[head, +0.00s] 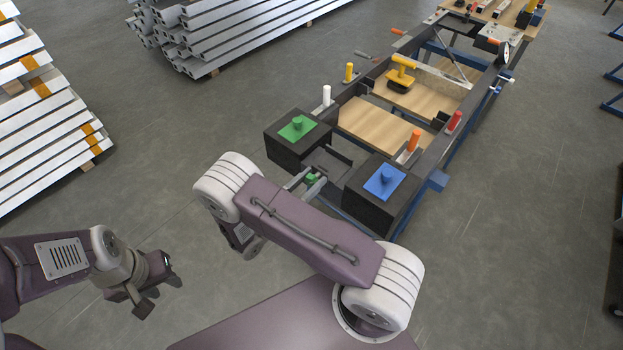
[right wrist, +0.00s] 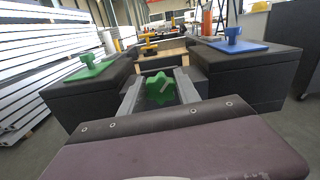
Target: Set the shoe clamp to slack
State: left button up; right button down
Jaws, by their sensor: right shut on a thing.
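A green lobed knob (right wrist: 160,88) with a pale line on its face sits between two dark blocks; I take it as the shoe clamp's knob. It shows small in the head view (head: 313,179), close to the near end of the frame. My right gripper (right wrist: 159,90) is shut on this knob, one grey finger on each side. In the head view the right gripper (head: 306,182) is partly hidden behind my own arm. My left gripper (head: 159,294) hangs empty over the floor at lower left, its fingers apart.
A black block with a green plate (head: 291,135) stands left of the knob, one with a blue plate (head: 372,187) right. The long frame (head: 455,138) runs away beyond, with upright handles and a yellow-handled tool (head: 400,72). Metal profiles (head: 45,125) are stacked at left.

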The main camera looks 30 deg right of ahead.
jog(key=n+p, duration=0.1)
jog(key=n, duration=0.2)
jog(key=shift+r+p, duration=0.1)
jog(key=shift+p, duration=0.2)
jog(key=n+p, duration=0.1)
jog(key=n, duration=0.1)
jog(key=shift+n, duration=0.4)
jog(key=n, duration=0.3)
jog(key=n+p, duration=0.1)
jog(key=n, duration=0.2)
jog(key=shift+w+f, duration=0.15)
jog(key=shift+f, duration=0.05)
jog(key=n+p, duration=0.1)
jog(key=n, duration=0.5)
jog(key=shift+f+n, duration=0.15)
jog(key=shift+n, duration=0.15)
jog(key=n, duration=0.6)
jog(key=shift+f+n, duration=0.15)
jog(key=shift+n, duration=0.25)
jog(key=c, duration=0.9)
grip_release()
jog(key=shift+a, duration=0.1)
